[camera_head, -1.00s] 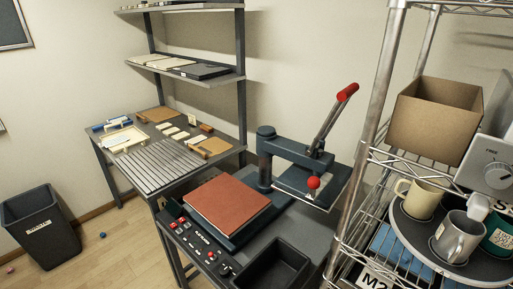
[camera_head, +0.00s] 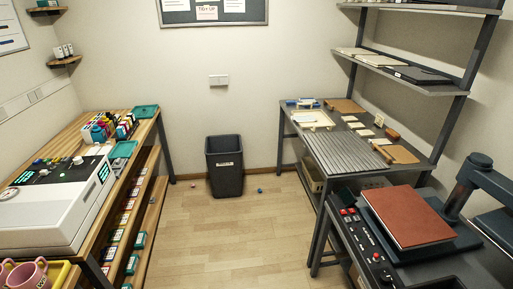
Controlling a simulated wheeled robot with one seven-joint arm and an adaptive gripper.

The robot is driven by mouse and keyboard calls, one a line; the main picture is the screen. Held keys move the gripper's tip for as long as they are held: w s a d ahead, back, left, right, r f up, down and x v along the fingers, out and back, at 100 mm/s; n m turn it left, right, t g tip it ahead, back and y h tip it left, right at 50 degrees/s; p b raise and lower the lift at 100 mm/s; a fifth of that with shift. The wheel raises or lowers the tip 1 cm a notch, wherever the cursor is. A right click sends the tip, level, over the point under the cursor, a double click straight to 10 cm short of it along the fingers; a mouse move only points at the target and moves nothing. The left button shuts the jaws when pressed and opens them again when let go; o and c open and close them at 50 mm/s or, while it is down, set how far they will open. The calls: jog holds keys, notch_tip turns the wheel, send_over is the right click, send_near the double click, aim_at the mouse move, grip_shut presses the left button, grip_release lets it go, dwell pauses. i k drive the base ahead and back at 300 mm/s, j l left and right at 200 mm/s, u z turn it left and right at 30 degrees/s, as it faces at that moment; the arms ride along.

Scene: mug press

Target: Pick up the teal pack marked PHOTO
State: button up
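No label reading PHOTO can be made out at this size. Several small packs with teal parts stand in a row on the lower shelf of the left bench; a teal-edged pack (camera_head: 141,240) and another teal pack (camera_head: 132,264) are near its front. Two flat teal items lie on the bench top: one at the far end (camera_head: 145,112) and one nearer (camera_head: 123,149). I cannot tell which of these, if any, is the PHOTO pack. My gripper is not in view.
A white printer (camera_head: 45,215) and pink mugs (camera_head: 28,273) are on the left bench. A dark bin (camera_head: 225,165) stands at the back wall. Small balls lie on the floor near it. The heat press (camera_head: 410,215) is at right. The wooden floor (camera_head: 235,235) between is open.

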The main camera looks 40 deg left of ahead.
aim_at(141, 236)
jog(key=u, duration=2)
jog(key=i+l+u, duration=0.2)
jog(key=i+u, duration=0.2)
jog(key=i+l, duration=0.2)
jog(key=i, duration=0.3)
